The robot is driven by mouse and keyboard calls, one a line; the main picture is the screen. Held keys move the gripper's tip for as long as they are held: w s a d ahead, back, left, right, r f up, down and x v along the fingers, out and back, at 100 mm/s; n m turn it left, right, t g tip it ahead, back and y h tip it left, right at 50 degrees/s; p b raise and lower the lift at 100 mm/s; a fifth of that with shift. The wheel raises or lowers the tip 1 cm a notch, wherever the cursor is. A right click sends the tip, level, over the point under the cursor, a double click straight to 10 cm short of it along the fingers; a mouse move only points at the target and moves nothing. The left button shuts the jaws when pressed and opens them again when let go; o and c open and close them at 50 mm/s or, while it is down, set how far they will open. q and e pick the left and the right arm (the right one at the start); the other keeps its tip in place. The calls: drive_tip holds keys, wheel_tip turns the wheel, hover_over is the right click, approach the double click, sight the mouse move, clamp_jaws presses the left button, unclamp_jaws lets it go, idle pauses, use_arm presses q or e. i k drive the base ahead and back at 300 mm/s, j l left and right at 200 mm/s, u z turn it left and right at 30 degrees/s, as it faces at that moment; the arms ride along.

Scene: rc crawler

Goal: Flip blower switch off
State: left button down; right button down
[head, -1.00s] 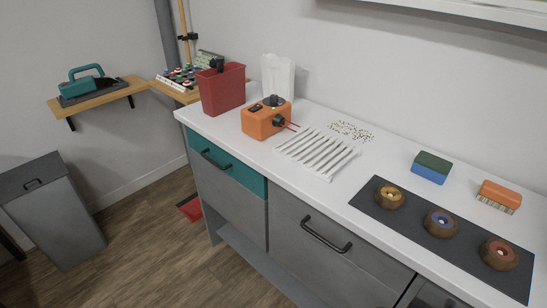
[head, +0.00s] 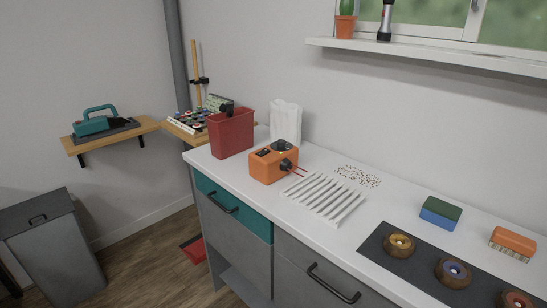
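An orange box (head: 265,168) stands on the white counter, with a dark switch-like piece (head: 264,153) on top, a black round part (head: 283,145) and a black front nozzle or knob with thin red lines. A teal handled device (head: 95,122) that looks like a hand blower or vacuum rests on a dark mat on the wall shelf at left. I cannot tell for sure which one is the blower, and the switch position is too small to read. Neither of my grippers shows in the head view.
A red bin (head: 231,133) and a white ridged rack (head: 323,198) flank the orange box. Small crumbs (head: 358,176) lie behind the rack. A dark mat (head: 425,268) holds brown rings. A grey trash bin (head: 55,250) stands on the floor at left.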

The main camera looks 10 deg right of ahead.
sight(261, 153)
drive_tip(key=j+z, duration=0.1)
drive_tip(key=z, duration=0.3)
drive_tip(key=i+j+z, duration=0.1)
drive_tip(key=z, duration=0.3)
drive_tip(key=j+z, duration=0.2)
drive_tip(key=z, duration=0.15)
drive_tip(key=j+z, duration=0.1)
drive_tip(key=z, duration=0.3)
drive_tip(key=j+z, duration=0.25)
drive_tip(key=j, duration=0.2)
drive_tip(key=k+j+z, duration=0.25)
drive_tip(key=j, duration=0.2)
drive_tip(key=k+j, duration=0.1)
drive_tip(key=j, duration=0.35)
drive_tip(key=j+z, duration=0.1)
drive_tip(key=j, duration=0.35)
drive_tip(key=k, duration=0.05)
